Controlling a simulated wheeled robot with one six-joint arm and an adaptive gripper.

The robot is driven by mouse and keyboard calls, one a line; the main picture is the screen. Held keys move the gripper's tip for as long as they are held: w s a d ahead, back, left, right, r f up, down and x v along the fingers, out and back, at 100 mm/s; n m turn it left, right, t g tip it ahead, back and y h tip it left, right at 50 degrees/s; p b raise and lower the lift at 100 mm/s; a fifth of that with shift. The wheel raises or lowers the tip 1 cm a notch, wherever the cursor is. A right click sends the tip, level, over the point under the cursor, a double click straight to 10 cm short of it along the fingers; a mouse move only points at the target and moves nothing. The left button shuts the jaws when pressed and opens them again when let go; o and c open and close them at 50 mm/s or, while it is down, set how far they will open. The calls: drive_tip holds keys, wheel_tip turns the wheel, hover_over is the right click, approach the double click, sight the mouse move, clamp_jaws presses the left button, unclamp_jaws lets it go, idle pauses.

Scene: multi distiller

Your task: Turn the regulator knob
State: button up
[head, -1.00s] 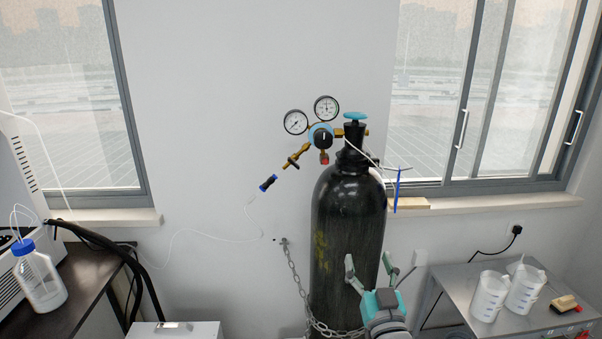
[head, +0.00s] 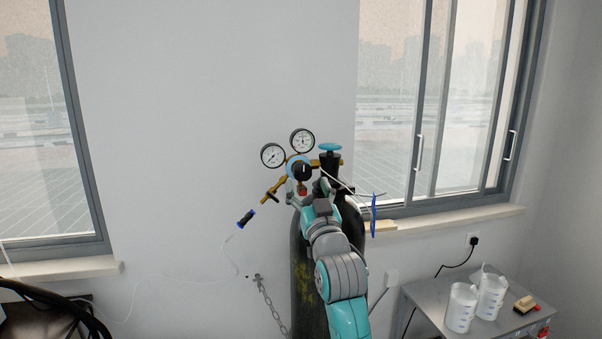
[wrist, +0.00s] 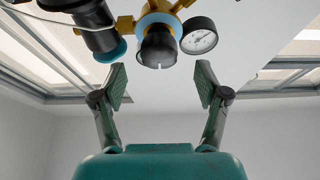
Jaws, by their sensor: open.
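The regulator knob (head: 301,172) is black, with a light blue ring behind it, in the middle of the brass regulator. Two round gauges (head: 272,155) (head: 302,140) sit above it. In the wrist view the knob (wrist: 158,47) is at the top centre, beyond the fingertips and roughly between them. My gripper (head: 311,188) is open and empty, just below the knob in the head view. In the wrist view my gripper (wrist: 160,85) shows its two pads spread wide, apart from the knob. My arm hides part of the cylinder.
A thin white hose (head: 215,283) hangs left. A grey table (head: 425,296) with beakers (head: 461,308) stands at the right. Wall space left of the gauges is free.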

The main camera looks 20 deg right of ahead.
sight(304, 175)
drive_tip(key=x, duration=0.5)
drive_tip(key=shift+w+r, duration=0.15)
drive_tip(key=shift+w, duration=0.2)
drive_tip(key=c, duration=1.2)
